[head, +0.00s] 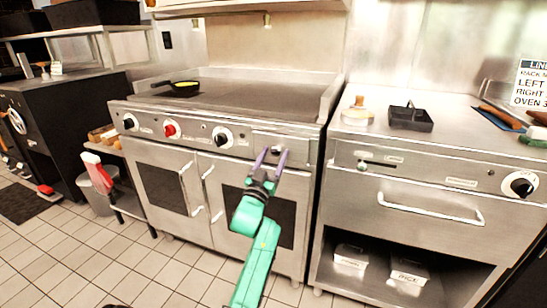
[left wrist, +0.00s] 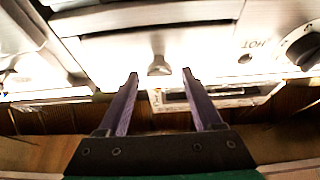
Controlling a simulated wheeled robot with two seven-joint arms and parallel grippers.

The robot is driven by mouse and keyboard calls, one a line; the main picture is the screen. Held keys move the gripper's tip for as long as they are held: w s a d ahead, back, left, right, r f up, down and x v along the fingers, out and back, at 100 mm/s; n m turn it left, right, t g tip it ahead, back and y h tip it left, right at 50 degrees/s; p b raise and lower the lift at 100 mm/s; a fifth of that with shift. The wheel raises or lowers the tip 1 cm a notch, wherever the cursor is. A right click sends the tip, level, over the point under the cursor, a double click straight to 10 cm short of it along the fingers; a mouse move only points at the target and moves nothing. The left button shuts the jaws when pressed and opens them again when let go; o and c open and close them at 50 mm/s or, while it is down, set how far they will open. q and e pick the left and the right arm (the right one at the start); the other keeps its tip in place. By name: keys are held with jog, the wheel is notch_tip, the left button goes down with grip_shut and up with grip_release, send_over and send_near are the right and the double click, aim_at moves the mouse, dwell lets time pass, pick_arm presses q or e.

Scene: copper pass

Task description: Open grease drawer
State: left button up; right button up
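The grease drawer (head: 299,153) is a small steel front at the right end of the griddle range's control panel, and it looks shut. Its small round knob (head: 277,149) shows just past my fingertips; it also shows in the left wrist view (left wrist: 158,66). My left gripper (head: 270,153) is open, with two purple fingers pointing at the drawer. In the left wrist view the gripper (left wrist: 160,74) has the knob lined up between its fingertips and slightly beyond them. Contact cannot be told. The fingers partly hide the drawer front. My right gripper is not in view.
The griddle top (head: 255,95) holds a black pan (head: 178,88). Control knobs, one red (head: 170,130), sit left of the drawer. A steel counter unit (head: 430,165) with a bar handle (head: 430,208) stands to the right. The tiled floor (head: 150,270) in front looks clear.

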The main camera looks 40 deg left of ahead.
pick_arm(q)
grip_shut()
dwell(1.2)
